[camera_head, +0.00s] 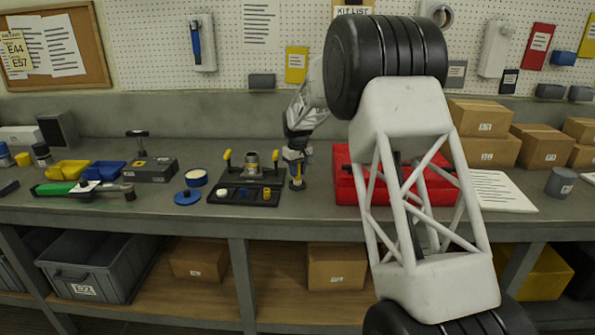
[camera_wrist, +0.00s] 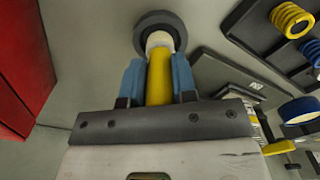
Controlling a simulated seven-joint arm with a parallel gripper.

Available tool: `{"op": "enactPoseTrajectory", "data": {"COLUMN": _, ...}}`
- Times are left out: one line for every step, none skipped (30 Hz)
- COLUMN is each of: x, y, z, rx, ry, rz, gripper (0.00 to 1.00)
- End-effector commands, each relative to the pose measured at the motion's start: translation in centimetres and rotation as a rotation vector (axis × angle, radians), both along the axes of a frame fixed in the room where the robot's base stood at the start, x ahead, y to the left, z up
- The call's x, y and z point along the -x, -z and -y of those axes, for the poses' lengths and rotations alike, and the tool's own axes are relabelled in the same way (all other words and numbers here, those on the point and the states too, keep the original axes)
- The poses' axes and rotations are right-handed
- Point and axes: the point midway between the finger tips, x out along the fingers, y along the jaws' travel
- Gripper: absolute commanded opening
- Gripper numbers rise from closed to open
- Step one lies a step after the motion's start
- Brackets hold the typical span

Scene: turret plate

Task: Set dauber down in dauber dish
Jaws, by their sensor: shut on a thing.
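The dauber has a yellow handle (camera_wrist: 159,80) and a cream tip (camera_wrist: 158,40) in the wrist view. My gripper (camera_wrist: 159,75) has blue finger pads and is shut on the yellow handle. The dauber dish (camera_wrist: 143,28) is a dark round ring on the bench, around the tip as seen from the wrist. I cannot tell whether the tip touches the dish. In the head view my gripper (camera_head: 297,168) points down at the bench, just right of the black tray. The dish (camera_head: 298,187) is small and partly hidden there.
The black tray (camera_head: 230,200) with small coloured parts stands close on the left. A red case (camera_head: 344,185) is close on the right, partly behind my arm. A blue-rimmed tin (camera_head: 196,178) and a blue lid (camera_head: 187,197) lie farther left. The bench front is clear.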

Motion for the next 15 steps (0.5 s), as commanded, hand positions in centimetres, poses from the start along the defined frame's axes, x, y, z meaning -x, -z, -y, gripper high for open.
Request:
{"op": "enactPoseTrajectory", "data": {"x": 0.00, "y": -0.01, "z": 0.00, "rx": 0.000, "ry": 0.000, "rz": 0.000, "gripper": 0.02}}
{"op": "enactPoseTrajectory", "data": {"x": 0.00, "y": -0.01, "z": 0.00, "rx": 0.000, "ry": 0.000, "rz": 0.000, "gripper": 0.02}}
{"op": "enactPoseTrajectory", "data": {"x": 0.00, "y": 0.01, "z": 0.00, "rx": 0.000, "ry": 0.000, "rz": 0.000, "gripper": 0.02}}
{"op": "enactPoseTrajectory", "data": {"x": 0.00, "y": 0.01, "z": 0.00, "rx": 0.000, "ry": 0.000, "rz": 0.000, "gripper": 0.02}}
{"op": "enactPoseTrajectory", "data": {"x": 0.00, "y": 0.03, "z": 0.00, "rx": 0.000, "ry": 0.000, "rz": 0.000, "gripper": 0.02}}
{"op": "enactPoseTrajectory", "data": {"x": 0.00, "y": 0.06, "z": 0.00, "rx": 0.000, "ry": 0.000, "rz": 0.000, "gripper": 0.02}}
{"op": "enactPoseTrajectory", "data": {"x": 0.00, "y": 0.07, "z": 0.00, "rx": 0.000, "ry": 0.000, "rz": 0.000, "gripper": 0.02}}
{"op": "enactPoseTrajectory", "data": {"x": 0.00, "y": 0.10, "z": 0.00, "rx": 0.000, "ry": 0.000, "rz": 0.000, "gripper": 0.02}}
{"op": "enactPoseTrajectory", "data": {"x": 0.00, "y": 0.14, "z": 0.00, "rx": 0.000, "ry": 0.000, "rz": 0.000, "gripper": 0.02}}
{"op": "enactPoseTrajectory", "data": {"x": 0.00, "y": 0.17, "z": 0.00, "rx": 0.000, "ry": 0.000, "rz": 0.000, "gripper": 0.02}}
{"op": "enactPoseTrajectory", "data": {"x": 0.00, "y": 0.21, "z": 0.00, "rx": 0.000, "ry": 0.000, "rz": 0.000, "gripper": 0.02}}
{"op": "enactPoseTrajectory", "data": {"x": 0.00, "y": 0.25, "z": 0.00, "rx": 0.000, "ry": 0.000, "rz": 0.000, "gripper": 0.02}}
{"op": "enactPoseTrajectory", "data": {"x": 0.00, "y": 0.28, "z": 0.00, "rx": 0.000, "ry": 0.000, "rz": 0.000, "gripper": 0.02}}
{"op": "enactPoseTrajectory", "data": {"x": 0.00, "y": 0.32, "z": 0.00, "rx": 0.000, "ry": 0.000, "rz": 0.000, "gripper": 0.02}}
{"op": "enactPoseTrajectory", "data": {"x": 0.00, "y": 0.36, "z": 0.00, "rx": 0.000, "ry": 0.000, "rz": 0.000, "gripper": 0.02}}
